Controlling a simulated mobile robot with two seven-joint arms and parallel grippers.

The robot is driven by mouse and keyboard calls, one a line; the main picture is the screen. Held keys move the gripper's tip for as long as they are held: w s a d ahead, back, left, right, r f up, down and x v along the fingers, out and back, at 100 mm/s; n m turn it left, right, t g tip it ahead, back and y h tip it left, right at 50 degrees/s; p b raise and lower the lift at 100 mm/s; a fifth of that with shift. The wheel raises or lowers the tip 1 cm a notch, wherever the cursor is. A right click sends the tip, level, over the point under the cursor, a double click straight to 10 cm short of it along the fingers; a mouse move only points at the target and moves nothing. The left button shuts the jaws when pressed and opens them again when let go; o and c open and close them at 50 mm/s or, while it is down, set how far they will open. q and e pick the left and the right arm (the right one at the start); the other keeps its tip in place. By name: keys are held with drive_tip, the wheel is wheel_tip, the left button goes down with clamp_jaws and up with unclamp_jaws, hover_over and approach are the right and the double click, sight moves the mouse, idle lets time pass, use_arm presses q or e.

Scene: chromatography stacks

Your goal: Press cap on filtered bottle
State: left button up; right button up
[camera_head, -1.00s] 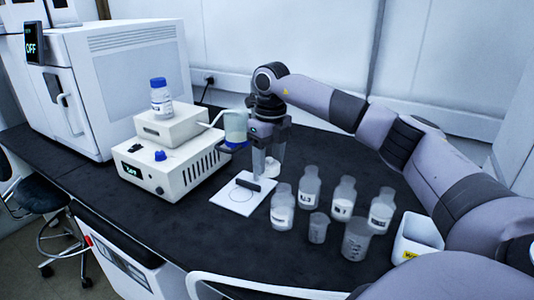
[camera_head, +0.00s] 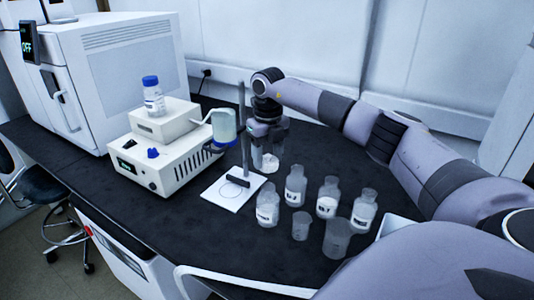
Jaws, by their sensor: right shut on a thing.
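My right gripper (camera_head: 268,160) points down over the bench, behind the front row of bottles. It is shut on a small whitish thing (camera_head: 270,164), which its fingers partly cover; I cannot tell whether this is a cap or a bottle. A bottle with a blue cap (camera_head: 152,96) stands upright on the white instrument at the left. Several clear labelled bottles stand in front and to the right of the gripper, among them one at the front left (camera_head: 267,207) and one behind it (camera_head: 295,186); I see no coloured caps on them. My left gripper is out of view.
A stand with a white square plate (camera_head: 222,197) and upright rod is just left of the gripper. Two beakers (camera_head: 337,240) stand near the front. A large white machine (camera_head: 130,75) fills the back left.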

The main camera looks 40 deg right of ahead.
drive_tip(key=shift+f+b, duration=2)
drive_tip(key=shift+f, duration=1.1)
drive_tip(key=shift+p, duration=0.35)
drive_tip(key=shift+f, duration=0.15)
drive_tip(key=shift+p, duration=0.45)
idle(0.4)
drive_tip(key=o, duration=1.4)
